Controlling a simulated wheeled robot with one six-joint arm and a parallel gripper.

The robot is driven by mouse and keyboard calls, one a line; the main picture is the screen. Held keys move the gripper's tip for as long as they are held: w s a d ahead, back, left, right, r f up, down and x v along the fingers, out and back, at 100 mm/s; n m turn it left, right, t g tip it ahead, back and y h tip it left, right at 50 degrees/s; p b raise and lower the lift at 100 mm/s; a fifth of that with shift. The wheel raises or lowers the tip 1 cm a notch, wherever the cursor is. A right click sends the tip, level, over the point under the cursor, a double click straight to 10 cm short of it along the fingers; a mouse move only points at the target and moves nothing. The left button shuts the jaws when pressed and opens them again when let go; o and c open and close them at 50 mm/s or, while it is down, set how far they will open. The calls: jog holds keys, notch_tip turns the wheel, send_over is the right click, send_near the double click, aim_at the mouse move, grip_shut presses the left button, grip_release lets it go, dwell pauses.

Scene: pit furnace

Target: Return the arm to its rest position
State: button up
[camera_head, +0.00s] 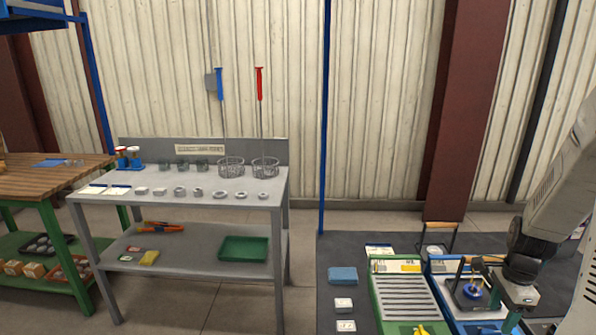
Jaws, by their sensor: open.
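My arm reaches in from the right edge, and its grey upper link slants down to a dark wrist. My gripper (517,298) hangs at the lower right, low over the blue-edged equipment. It is open, and I see nothing held in it. Its fingertips are small and partly hidden, so their exact gap is hard to make out. A black bracket-like fixture with a blue round part (473,292) stands just left of the gripper. I cannot tell whether the two touch.
A green-framed slatted tray (404,297) lies left of the gripper. Small white blocks and a blue box (343,275) sit on the dark mat. A grey bench (150,206) with wire baskets and rings stands left. A dark red column (462,110) rises behind. The floor between is clear.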

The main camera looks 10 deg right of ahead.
jog(key=s+a+r+n, duration=0.4)
jog(key=a+r+n, duration=0.3)
jog(key=a, duration=0.3)
jog(key=s+a+r+n+t, duration=0.1)
jog(key=s+a+r+n, duration=0.3)
jog(key=a+r+n, duration=0.4)
jog(key=s+a+r+n, duration=0.5)
jog(key=a+r+n, duration=0.2)
jog(key=a, duration=0.4)
jog(key=shift+a+r+t, duration=0.3)
jog(key=shift+a+r, duration=0.1)
jog(key=shift+r, duration=0.4)
